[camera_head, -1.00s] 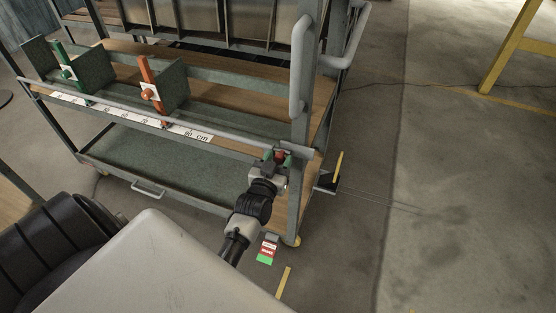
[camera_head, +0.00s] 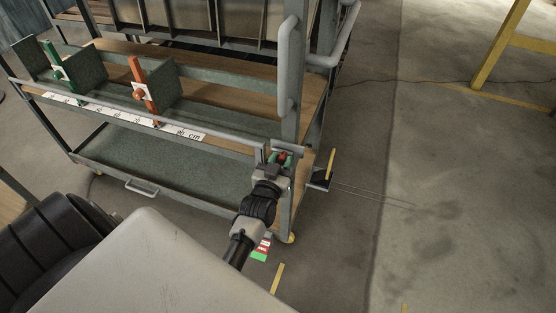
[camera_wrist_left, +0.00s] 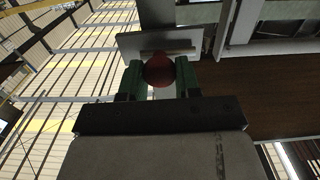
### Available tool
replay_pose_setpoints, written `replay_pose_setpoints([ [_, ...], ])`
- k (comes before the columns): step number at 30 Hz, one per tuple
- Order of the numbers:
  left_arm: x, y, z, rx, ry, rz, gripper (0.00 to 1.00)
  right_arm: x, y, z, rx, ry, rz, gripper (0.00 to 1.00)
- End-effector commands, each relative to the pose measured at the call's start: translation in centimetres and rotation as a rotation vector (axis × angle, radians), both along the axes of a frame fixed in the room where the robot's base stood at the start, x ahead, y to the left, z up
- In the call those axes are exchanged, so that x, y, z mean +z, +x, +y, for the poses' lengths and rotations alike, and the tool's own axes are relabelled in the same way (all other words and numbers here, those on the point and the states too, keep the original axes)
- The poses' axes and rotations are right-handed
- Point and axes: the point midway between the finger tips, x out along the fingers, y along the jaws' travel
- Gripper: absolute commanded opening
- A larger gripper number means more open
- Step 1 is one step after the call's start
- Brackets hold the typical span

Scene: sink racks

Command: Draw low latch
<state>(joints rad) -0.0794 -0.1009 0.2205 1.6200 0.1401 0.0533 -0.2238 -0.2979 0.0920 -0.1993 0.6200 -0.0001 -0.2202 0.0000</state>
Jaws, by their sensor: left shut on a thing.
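The low latch has a red round knob (camera_head: 283,156) at the trolley's near right corner post, close to a short grey plate (camera_head: 289,149). My left gripper (camera_head: 281,159) has green fingertips and is shut on the knob. In the left wrist view the red knob (camera_wrist_left: 158,70) sits between the two green fingers (camera_wrist_left: 160,80), with a pale slotted plate (camera_wrist_left: 165,45) just beyond it. The rest of the latch is mostly hidden behind the gripper and knob. My right gripper is not in view.
The grey trolley has a wooden upper shelf (camera_head: 190,75) and a green lower tray (camera_head: 165,165). Green (camera_head: 52,60) and orange (camera_head: 142,82) upright markers stand along a centimetre scale (camera_head: 188,133). A grey handle (camera_head: 289,68) rises above the corner. The concrete floor at right is largely clear.

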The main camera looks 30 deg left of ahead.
Motion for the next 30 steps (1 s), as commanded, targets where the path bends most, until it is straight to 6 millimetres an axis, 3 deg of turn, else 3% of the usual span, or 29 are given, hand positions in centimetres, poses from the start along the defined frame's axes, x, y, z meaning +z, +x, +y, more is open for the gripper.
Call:
replay_pose_setpoints([
  [1, -0.1, 0.0, -0.3, -0.005, -0.007, 0.002, 0.37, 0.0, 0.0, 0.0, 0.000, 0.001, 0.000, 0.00],
  [5, -0.1, 0.0, -0.2, -0.003, -0.007, 0.002, 0.57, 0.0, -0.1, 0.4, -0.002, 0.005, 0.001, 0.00],
  [16, -0.1, -0.6, -0.2, -0.001, -0.005, 0.002, 0.57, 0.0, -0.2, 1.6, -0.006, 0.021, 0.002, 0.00],
  [30, -0.2, -8.9, -2.4, -0.003, -0.005, 0.004, 0.57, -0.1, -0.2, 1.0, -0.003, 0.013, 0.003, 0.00],
])
